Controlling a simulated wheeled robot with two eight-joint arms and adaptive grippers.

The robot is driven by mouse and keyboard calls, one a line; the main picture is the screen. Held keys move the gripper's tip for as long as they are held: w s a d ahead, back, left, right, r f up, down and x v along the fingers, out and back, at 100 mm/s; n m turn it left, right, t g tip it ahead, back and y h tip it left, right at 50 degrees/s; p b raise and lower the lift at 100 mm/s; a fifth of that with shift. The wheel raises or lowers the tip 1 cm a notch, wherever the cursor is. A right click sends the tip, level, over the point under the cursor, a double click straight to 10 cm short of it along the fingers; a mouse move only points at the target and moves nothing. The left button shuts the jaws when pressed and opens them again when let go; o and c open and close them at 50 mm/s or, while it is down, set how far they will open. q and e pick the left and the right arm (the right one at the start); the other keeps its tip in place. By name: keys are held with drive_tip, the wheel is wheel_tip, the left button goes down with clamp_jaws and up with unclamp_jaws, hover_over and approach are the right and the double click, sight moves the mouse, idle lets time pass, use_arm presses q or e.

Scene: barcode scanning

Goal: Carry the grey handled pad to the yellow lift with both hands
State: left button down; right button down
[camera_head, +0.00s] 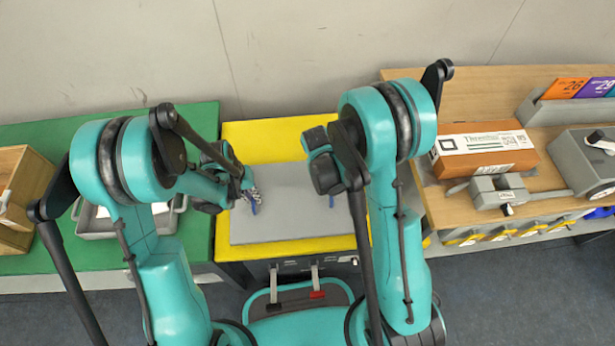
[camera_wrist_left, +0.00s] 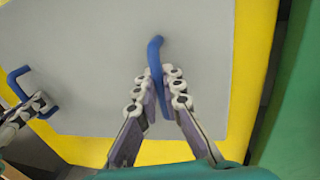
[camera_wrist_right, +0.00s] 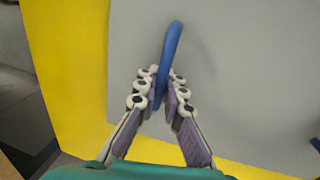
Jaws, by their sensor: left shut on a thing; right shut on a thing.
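The grey pad (camera_head: 285,207) lies flat over the yellow lift (camera_head: 262,140), whose yellow edges show around it. I cannot tell whether the pad touches the lift's top. My left gripper (camera_head: 246,198) is shut on one blue handle, seen in the left wrist view (camera_wrist_left: 155,55). My right gripper (camera_wrist_right: 163,85) is shut on the other blue handle, which shows in the right wrist view (camera_wrist_right: 172,42). In the head view my right arm hides most of the right gripper and the pad's right side.
A green table (camera_head: 200,240) with a grey tray (camera_head: 95,232) and a wooden box (camera_head: 22,190) stands at left. A wooden bench (camera_head: 440,205) at right holds an orange-white carton (camera_head: 485,150) and a grey device (camera_head: 585,165). A grey wall (camera_head: 300,50) is behind.

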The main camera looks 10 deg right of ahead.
use_arm(q)
drive_tip(key=c, duration=1.6)
unclamp_jaws()
drive_tip(key=shift+c, duration=0.2)
use_arm(e)
drive_tip(key=c, duration=1.6)
unclamp_jaws()
drive_tip(key=shift+c, duration=0.2)
drive_tip(key=shift+r, duration=0.15)
use_arm(q)
wheel_tip(320, 180, up, 12)
drive_tip(key=a, duration=0.2)
drive_tip(key=shift+a+f, duration=0.15)
use_arm(e)
wheel_tip(320, 180, up, 12)
drive_tip(key=a, duration=0.2)
drive_tip(key=shift+a+f, duration=0.2)
drive_tip(key=shift+f, duration=0.05)
use_arm(q)
drive_tip(key=shift+w, duration=0.1)
